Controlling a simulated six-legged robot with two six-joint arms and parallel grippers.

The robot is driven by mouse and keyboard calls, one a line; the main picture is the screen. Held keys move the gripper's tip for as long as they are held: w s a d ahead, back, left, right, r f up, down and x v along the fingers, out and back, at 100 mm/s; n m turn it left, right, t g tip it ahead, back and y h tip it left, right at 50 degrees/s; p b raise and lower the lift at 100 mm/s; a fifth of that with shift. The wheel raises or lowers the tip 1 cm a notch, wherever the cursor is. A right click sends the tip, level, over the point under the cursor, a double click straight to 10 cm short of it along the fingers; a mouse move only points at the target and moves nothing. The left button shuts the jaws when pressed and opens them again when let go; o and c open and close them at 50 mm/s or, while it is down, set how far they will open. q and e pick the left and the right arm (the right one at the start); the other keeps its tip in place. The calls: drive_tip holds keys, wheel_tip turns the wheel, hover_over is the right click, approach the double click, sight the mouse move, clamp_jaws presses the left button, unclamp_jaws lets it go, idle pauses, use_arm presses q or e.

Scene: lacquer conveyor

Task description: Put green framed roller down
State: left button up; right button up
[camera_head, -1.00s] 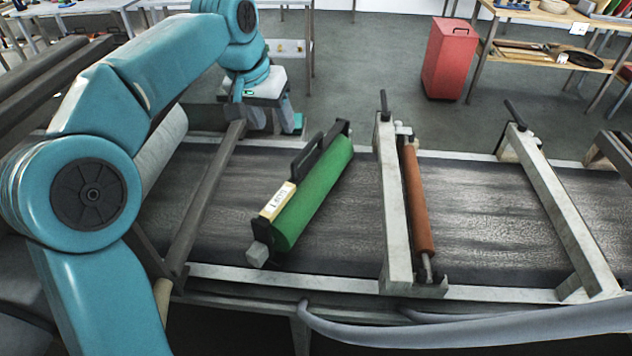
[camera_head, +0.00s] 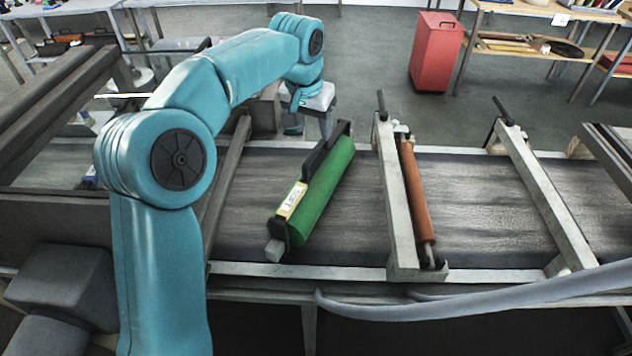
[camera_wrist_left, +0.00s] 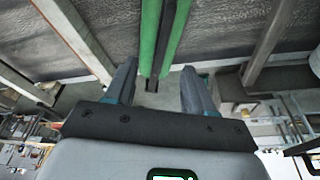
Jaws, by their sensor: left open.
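The green framed roller (camera_head: 325,192), with a black frame and a pale label, lies slanted across the dark conveyor belt (camera_head: 490,200). Its near end is close to the belt's front rail. My left gripper (camera_head: 308,122) is beyond the roller's far end, slightly to its left, in the head view. In the left wrist view, its two fingers (camera_wrist_left: 158,88) are spread apart and empty. The green roller (camera_wrist_left: 149,35) shows past the fingertips there, with a dark bar alongside it. My right gripper is not in view.
A pale crossbar (camera_head: 394,200) with an orange roller (camera_head: 417,195) spans the belt to the right. Another pale crossbar (camera_head: 540,190) stands farther right. A dark beam (camera_head: 226,180) crosses at the left. A red bin (camera_head: 436,52) stands on the floor behind.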

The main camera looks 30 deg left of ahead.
use_arm(q)
hover_over(317, 161)
drive_tip(key=s, duration=0.1)
drive_tip(key=f, duration=0.5)
drive_tip(key=shift+s+d+f, duration=0.2)
drive_tip(key=shift+d+f, duration=0.15)
drive_tip(key=shift+d, duration=0.05)
drive_tip(key=x, duration=0.1)
drive_tip(key=p+x, duration=0.1)
drive_tip(key=x, duration=0.3)
drive_tip(key=shift+a+p, duration=0.3)
drive_tip(key=shift+p, duration=0.1)
drive_tip(key=shift+w+f, duration=0.1)
drive_tip(key=shift+f, duration=0.15)
drive_tip(key=shift+f, duration=0.25)
clamp_jaws()
idle(0.4)
